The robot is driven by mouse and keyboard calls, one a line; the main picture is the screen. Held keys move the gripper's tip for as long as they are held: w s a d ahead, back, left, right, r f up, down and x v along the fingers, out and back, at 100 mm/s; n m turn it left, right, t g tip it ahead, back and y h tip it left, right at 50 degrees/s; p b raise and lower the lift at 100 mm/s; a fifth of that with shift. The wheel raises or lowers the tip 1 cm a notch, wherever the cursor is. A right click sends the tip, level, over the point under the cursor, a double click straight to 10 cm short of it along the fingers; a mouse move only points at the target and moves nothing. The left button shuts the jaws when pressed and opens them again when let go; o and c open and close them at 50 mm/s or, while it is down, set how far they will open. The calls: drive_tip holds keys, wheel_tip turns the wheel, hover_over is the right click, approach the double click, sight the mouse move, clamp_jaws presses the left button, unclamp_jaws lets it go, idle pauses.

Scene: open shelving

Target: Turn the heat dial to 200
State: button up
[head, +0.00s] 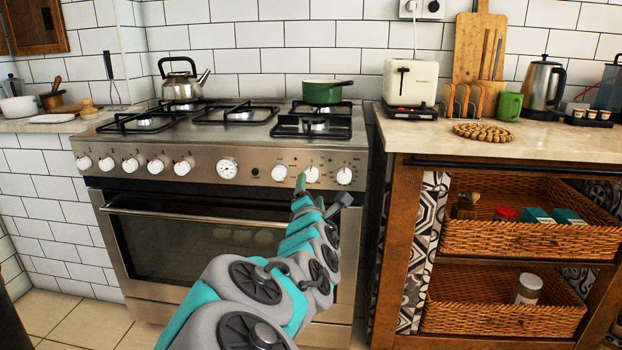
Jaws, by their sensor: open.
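The stove (180,205) has a steel front panel with a row of round white dials. Numbered dials stand at the left. A larger white dial with dark markings (228,168) sits near the middle. Three more white dials are at the right: a left one (279,173), a middle one (311,174) and a right one (344,176). The frame is too small to read which is the heat dial or where any pointer stands. My gripper (322,191) is open and empty, just below the middle and right dials in the picture. Contact with them cannot be told.
A green pot (321,92) and a steel kettle (181,82) stand on the hob. The oven door handle (190,214) runs below the panel. A wooden counter unit (396,190) with wicker baskets stands close at the right. The floor is clear at lower left.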

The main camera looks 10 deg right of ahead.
sight(312, 177)
drive_tip(key=shift+w+d+p, duration=0.15)
drive_tip(key=shift+w+d, duration=0.1)
drive_tip(key=shift+w, duration=1)
drive_tip(key=shift+w+d+p, duration=0.2)
drive_tip(key=shift+w+d, duration=0.1)
drive_tip(key=shift+w, duration=0.95)
drive_tip(key=shift+w+d+p, duration=0.15)
drive_tip(key=shift+w+d, duration=0.1)
drive_tip(key=shift+w, duration=1)
drive_tip(key=shift+c, duration=0.3)
clamp_jaws()
